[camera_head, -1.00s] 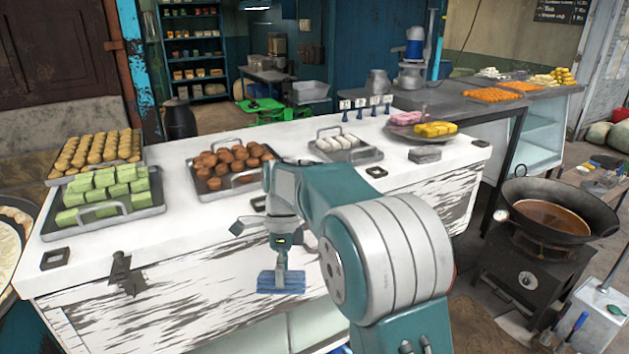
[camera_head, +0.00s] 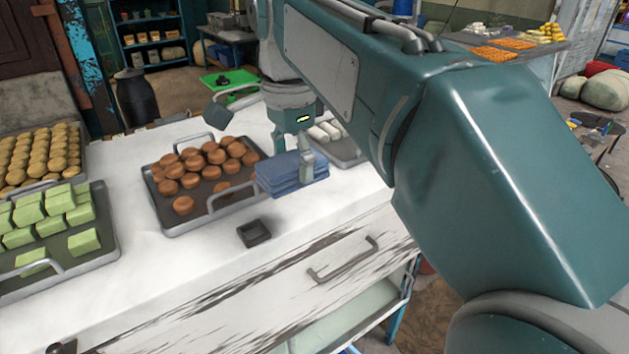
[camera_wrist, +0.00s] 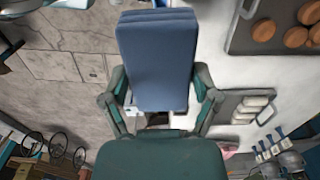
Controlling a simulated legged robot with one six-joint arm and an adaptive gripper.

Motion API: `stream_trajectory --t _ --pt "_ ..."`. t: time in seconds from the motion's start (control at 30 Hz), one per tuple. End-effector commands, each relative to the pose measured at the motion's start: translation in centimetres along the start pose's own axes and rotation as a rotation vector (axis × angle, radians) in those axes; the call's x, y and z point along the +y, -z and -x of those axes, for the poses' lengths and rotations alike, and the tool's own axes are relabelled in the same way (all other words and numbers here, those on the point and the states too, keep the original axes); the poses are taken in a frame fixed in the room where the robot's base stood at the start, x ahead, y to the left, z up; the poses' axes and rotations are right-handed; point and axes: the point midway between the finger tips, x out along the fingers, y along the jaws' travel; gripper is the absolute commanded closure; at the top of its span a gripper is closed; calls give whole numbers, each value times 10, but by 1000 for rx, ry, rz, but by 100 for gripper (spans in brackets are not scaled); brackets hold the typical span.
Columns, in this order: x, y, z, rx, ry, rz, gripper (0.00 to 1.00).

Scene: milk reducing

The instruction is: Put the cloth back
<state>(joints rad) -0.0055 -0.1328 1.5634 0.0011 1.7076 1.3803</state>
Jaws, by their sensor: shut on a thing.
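A folded blue cloth (camera_head: 290,174) is held in my gripper (camera_head: 306,160) in the head view, at the right edge of the tray of brown sweets. The same cloth (camera_wrist: 158,60) fills the upper middle of the wrist view, between the two fingers of my gripper (camera_wrist: 160,98). My gripper is shut on the cloth. The cloth appears to be above the white counter (camera_head: 190,262); the exact gap cannot be told. My arm hides much of the right side of the counter.
The tray of brown sweets (camera_head: 180,228) lies left of the cloth. A small dark square dish (camera_head: 254,233) sits in front. A tray of green blocks (camera_head: 108,240) is at left, and a tray of white pieces (camera_head: 345,150) is partly hidden behind my arm. Bare counter lies in front.

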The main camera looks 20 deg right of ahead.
Motion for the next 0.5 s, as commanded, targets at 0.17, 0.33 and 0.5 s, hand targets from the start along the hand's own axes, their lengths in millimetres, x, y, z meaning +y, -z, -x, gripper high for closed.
stream_trajectory --t 0.17,0.33,0.5 --pt "-20 32 -18 0 -4 -7 66" --pt "-40 62 -34 -1 -4 -6 66" --pt "-54 85 -61 -1 -5 -4 66"
